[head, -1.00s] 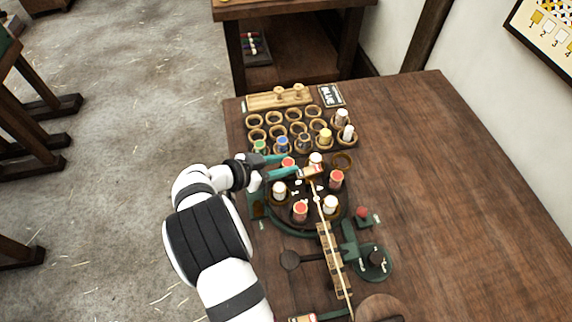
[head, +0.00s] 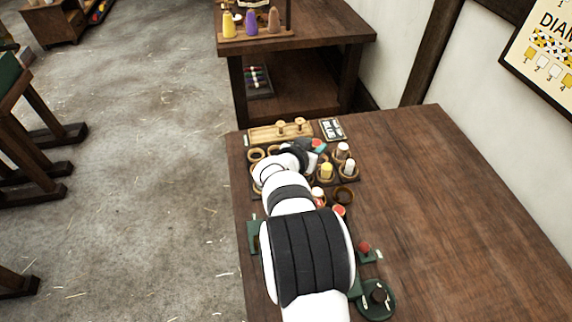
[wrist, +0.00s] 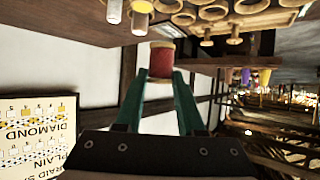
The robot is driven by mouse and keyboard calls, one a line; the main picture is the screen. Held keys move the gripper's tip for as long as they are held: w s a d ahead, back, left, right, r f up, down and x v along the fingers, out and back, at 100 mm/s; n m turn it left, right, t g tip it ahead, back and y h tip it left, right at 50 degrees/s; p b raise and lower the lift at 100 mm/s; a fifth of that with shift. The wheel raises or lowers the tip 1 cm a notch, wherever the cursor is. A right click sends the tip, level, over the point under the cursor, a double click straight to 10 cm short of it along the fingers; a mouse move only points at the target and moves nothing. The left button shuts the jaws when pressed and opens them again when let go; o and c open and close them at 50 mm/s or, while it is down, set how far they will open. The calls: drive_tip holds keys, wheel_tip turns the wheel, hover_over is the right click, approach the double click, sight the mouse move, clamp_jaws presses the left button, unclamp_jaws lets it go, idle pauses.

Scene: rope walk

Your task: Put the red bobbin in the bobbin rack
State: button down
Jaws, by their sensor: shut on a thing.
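My gripper (wrist: 160,85) is shut on a red bobbin (wrist: 161,62), held between its teal fingertips in the wrist view. In the head view the red bobbin's top (head: 318,144) shows beside my gripper, over the far right part of the bobbin rack. The bobbin rack (head: 257,155) has wooden ring cups, and my arm hides most of its middle. A yellow bobbin (head: 326,170) and white bobbins (head: 343,150) stand at its right end. I cannot tell the gap between bobbin and rack.
Near my arm stand other red bobbins (head: 339,211) and an empty ring (head: 343,196). The table's right side (head: 450,220) is clear.

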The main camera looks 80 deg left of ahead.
drive_tip(key=s+a+f, duration=0.1)
drive_tip(key=s+f, duration=0.1)
drive_tip(key=s+a+f, duration=0.1)
drive_tip(key=s+a, duration=0.1)
drive_tip(key=s, duration=0.1)
drive_tip(key=s+a+f, duration=0.2)
drive_tip(key=shift+s+a+f, duration=0.25)
drive_tip(key=shift+s+f, duration=0.05)
drive_tip(key=shift+f, duration=0.05)
drive_tip(key=shift+s+a+f, duration=0.1)
drive_tip(key=shift+s+f, duration=0.1)
drive_tip(key=shift+f, duration=0.9)
drive_tip(key=shift+s+a+f, duration=0.1)
drive_tip(key=shift+s+f, duration=0.05)
drive_tip(key=shift+f, duration=0.95)
drive_tip(key=c, duration=0.5)
unclamp_jaws()
drive_tip(key=shift+f, duration=0.2)
